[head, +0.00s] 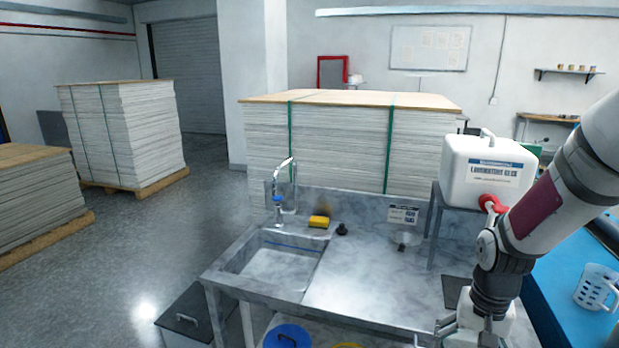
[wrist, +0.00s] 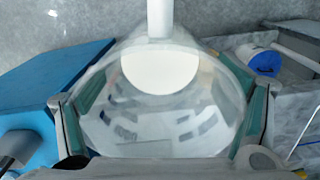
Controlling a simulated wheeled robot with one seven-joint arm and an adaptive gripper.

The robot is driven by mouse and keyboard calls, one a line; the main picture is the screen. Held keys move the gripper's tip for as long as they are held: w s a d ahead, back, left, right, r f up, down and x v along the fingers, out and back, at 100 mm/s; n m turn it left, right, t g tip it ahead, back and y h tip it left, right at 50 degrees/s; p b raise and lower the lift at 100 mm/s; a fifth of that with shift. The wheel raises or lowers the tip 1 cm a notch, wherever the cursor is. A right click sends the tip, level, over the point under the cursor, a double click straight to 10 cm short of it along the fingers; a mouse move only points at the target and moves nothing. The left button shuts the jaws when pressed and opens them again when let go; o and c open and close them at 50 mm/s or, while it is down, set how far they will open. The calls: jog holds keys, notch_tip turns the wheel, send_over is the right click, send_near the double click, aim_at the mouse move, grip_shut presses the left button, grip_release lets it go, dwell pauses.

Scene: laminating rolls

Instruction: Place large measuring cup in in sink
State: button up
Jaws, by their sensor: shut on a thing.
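A large see-through cup (wrist: 160,125) fills the middle of the wrist view, with a white upright part at its top. My gripper (wrist: 165,112) is shut on it, one teal-padded finger on each side. In the head view my gripper (head: 478,330) is at the bottom right, low over the right end of the counter; a whitish part of the held cup (head: 504,326) shows beside it, the rest hidden or cut off. The sink (head: 275,265) is a grey, empty-looking basin in the counter's left part, well left of my gripper. Its faucet (head: 279,205) stands behind it.
A yellow sponge (head: 319,221) and a small dark object (head: 342,229) lie behind the sink. A white glue jug (head: 486,170) with a red tap stands on a raised stand. Another white measuring cup (head: 594,289) stands on the blue surface. The counter's middle is clear.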

jog(key=w+a+f+n, duration=0.3)
jog(key=w+a+n, duration=0.2)
jog(key=w+a, duration=0.6)
jog(key=w, duration=0.3)
jog(key=shift+a+f+n, duration=0.15)
jog(key=shift+f+n, duration=0.15)
jog(key=shift+f, duration=0.05)
